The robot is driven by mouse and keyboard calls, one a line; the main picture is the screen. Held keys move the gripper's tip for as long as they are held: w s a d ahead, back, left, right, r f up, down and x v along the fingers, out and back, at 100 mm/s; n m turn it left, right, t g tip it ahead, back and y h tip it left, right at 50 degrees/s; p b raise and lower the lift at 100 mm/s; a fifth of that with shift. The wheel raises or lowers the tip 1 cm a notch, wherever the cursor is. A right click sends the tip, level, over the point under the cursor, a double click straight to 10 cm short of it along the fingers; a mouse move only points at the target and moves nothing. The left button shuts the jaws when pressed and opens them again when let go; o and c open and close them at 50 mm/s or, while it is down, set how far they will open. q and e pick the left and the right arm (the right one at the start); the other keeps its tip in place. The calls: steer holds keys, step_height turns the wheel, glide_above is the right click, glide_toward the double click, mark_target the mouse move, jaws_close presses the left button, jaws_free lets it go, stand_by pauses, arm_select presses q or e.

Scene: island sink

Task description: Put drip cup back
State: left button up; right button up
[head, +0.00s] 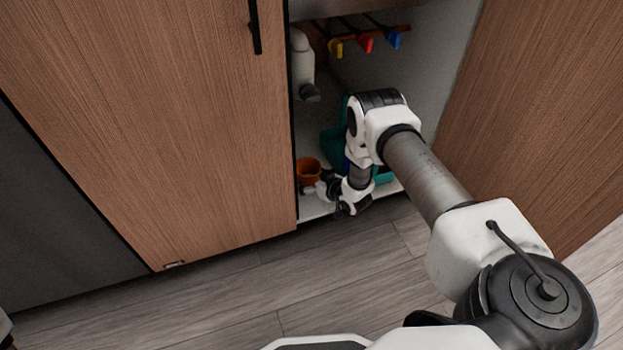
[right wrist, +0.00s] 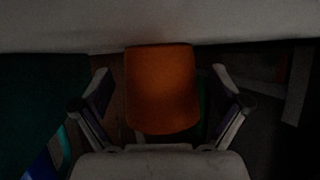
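The drip cup is an orange cup (head: 308,168) low in the open cabinet, at the left of its floor beside the door edge. In the right wrist view the orange cup (right wrist: 160,90) stands centred between the fingers of my right gripper (right wrist: 160,75), with a dark gap on each side. The right gripper (head: 316,188) is open around the cup, and its fingers do not appear to touch it. Part of the cup's lower side is hidden behind the gripper in the head view. My left gripper is not in view.
A white bottle (head: 301,62) hangs above the cup. Yellow (head: 335,47), red (head: 366,43) and blue (head: 393,40) handles hang along the cabinet top. A teal container (head: 334,142) stands behind my arm. The right door (head: 545,110) is open; the left door (head: 150,120) is closed.

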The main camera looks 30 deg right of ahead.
steer(key=shift+r, duration=0.2)
steer(key=p+v, duration=0.6)
steer(key=v, duration=0.5)
steer(key=shift+s+r, duration=0.15)
steer(key=shift+s, duration=0.1)
steer(key=s+a+f+g, duration=0.1)
steer(key=s+a+g, duration=0.4)
steer(key=s+a, duration=0.4)
steer(key=s+a+r+g, duration=0.1)
steer(key=s+a+g, duration=0.1)
steer(key=s, duration=0.4)
steer(key=s+a+r+g, duration=0.2)
steer(key=s+g, duration=0.1)
steer(key=s, duration=0.3)
steer(key=s+a+r+m+g, duration=0.1)
steer(key=s+a+r+g, duration=0.1)
steer(key=s, duration=0.4)
steer(key=shift+g+h, duration=0.3)
steer(key=shift+h, duration=0.1)
